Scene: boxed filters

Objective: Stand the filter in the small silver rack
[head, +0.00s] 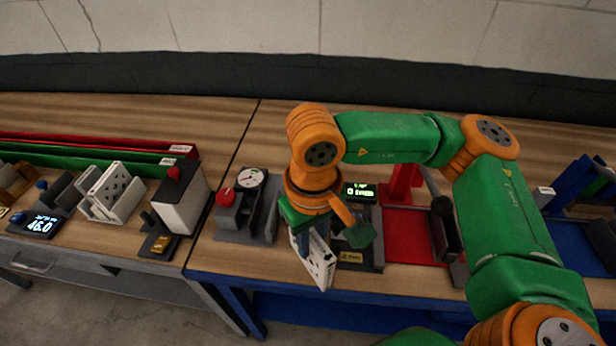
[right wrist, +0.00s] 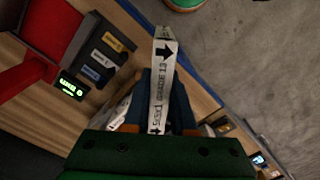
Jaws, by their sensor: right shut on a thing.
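My right gripper (head: 304,238) is shut on the filter (head: 319,266), a thin white boxed panel with dark marks. It holds the filter tilted at the front edge of the right table. The right wrist view shows the filter's narrow printed edge with a black arrow (right wrist: 162,82) between the dark fingers of the gripper (right wrist: 161,108). A small pale grey rack-like holder with white perforated panels (head: 112,192) stands on the left table, well left of the gripper. I cannot tell for certain whether it is the small silver rack. My left gripper is not in view.
A gauge device with a red knob (head: 243,200) stands left of the gripper. A white box with a red knob (head: 181,200) is farther left. A labelled dark unit (head: 362,240) and a red tray (head: 407,232) lie to the right. A gap separates the two tables.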

